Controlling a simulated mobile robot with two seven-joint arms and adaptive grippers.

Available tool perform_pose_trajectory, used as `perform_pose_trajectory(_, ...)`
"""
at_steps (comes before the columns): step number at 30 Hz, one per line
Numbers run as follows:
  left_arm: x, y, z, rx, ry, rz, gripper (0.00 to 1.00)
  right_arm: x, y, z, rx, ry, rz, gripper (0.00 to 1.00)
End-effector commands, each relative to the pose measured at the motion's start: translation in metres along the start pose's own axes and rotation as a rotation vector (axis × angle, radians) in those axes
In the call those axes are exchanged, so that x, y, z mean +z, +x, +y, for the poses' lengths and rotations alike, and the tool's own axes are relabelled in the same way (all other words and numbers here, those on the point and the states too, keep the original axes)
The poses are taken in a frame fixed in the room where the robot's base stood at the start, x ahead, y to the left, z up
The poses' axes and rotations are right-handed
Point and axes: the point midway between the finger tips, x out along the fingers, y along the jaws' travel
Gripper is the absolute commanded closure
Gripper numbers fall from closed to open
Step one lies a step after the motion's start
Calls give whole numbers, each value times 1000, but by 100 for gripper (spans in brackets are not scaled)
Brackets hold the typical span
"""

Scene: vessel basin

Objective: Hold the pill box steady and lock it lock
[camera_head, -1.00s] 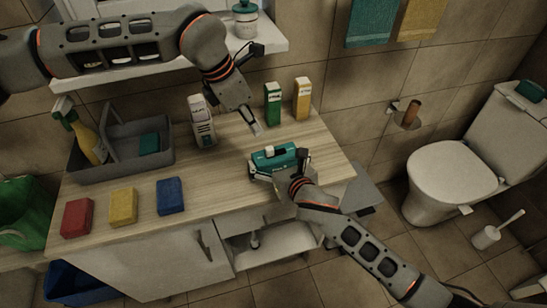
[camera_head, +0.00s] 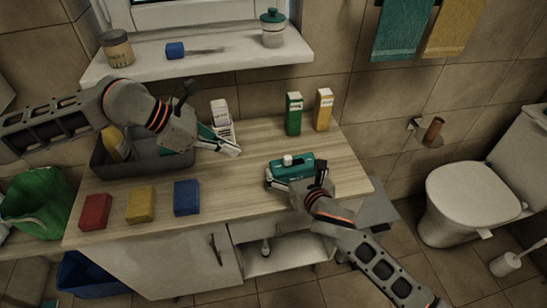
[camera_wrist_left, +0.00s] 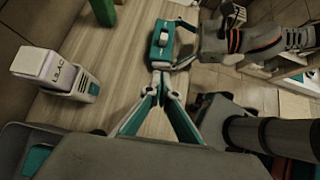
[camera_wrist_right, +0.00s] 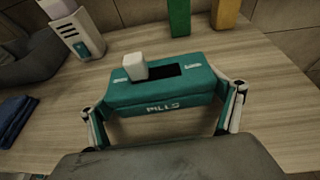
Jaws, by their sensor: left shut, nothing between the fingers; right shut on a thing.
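The teal pill box (camera_head: 290,170), lettered PILLS, stands on the wooden counter near its front right. In the right wrist view the pill box (camera_wrist_right: 163,90) has a white slider (camera_wrist_right: 135,67) at the left end of a dark slot on top. My right gripper (camera_head: 295,181) is shut on the pill box, one finger at each short end. My left gripper (camera_head: 236,151) is shut and empty, to the left of the box and apart from it. In the left wrist view its closed fingertips (camera_wrist_left: 161,72) point towards the pill box (camera_wrist_left: 161,45).
A white dispenser (camera_head: 221,117) stands behind my left gripper. Green (camera_head: 293,113) and yellow (camera_head: 323,109) cartons stand at the back. Counter between dispenser and pill box is clear.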

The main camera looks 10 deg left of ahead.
Motion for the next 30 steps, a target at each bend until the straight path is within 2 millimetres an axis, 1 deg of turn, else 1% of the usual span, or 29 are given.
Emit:
perform_pose_trajectory(7, 0, 2, 0, -1, -1, 1, 100, -1, 0, -1, -2, -1, 2, 32)
perform_pose_trajectory(11, 1, 10, -1, -3, -1, 0, 100, -1, 0, -1, -2, -1, 2, 32)
perform_pose_trajectory(14, 0, 25, -1, -4, -1, 2, 100, -1, 0, -1, -2, -1, 2, 32)
perform_pose_trajectory(21, 0, 72, -1, -4, -1, 2, 100, -1, 0, -1, -2, -1, 2, 32)
perform_pose_trajectory(26, 0, 102, -1, -4, -1, 2, 100, -1, 0, -1, -2, -1, 3, 32)
perform_pose_trajectory(30, 17, 116, -1, -2, 2, -1, 100, -2, 0, -1, -2, -1, 3, 32)
